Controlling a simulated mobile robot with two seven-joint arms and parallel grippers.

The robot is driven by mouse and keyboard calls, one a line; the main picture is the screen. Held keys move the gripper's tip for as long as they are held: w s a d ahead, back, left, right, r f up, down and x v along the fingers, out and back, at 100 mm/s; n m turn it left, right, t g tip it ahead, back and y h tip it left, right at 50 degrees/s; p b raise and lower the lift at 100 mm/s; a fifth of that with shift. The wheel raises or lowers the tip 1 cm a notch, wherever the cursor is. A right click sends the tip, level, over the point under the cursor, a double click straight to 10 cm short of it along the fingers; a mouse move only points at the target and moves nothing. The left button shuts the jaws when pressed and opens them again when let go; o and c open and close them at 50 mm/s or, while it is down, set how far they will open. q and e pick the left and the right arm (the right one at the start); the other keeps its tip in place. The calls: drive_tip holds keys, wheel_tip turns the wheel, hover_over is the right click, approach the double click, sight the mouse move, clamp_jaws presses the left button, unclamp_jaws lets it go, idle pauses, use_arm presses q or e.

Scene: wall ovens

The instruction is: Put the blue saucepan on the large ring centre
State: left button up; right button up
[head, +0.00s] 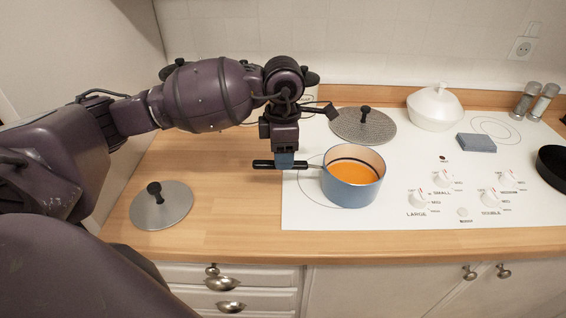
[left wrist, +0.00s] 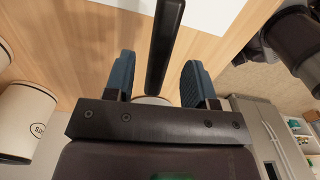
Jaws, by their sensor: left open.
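The blue saucepan (head: 352,194), with orange contents, stands upright on the white hob. It covers much of the large ring (head: 299,184), whose outline shows mostly to the pan's left. The pan's black handle (head: 265,164) points left. My left gripper (head: 285,160) is at the handle from above. In the left wrist view, the dark handle (left wrist: 165,40) lies between the spread blue fingers of this gripper (left wrist: 158,78), with gaps on both sides. My right gripper is not in view.
A grey lid (head: 162,212) lies on the wooden worktop at left. A patterned lid (head: 378,127), a white lidded pot (head: 434,107) and a blue-grey block (head: 477,143) are behind and right. A black pan (head: 553,166) is at the right edge. Knobs (head: 419,199) line the hob's front.

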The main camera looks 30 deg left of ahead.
use_arm(q)
wheel_tip(320, 180, up, 8)
idle(0.4)
drive_tip(key=shift+s+d+f, duration=0.1)
idle(0.4)
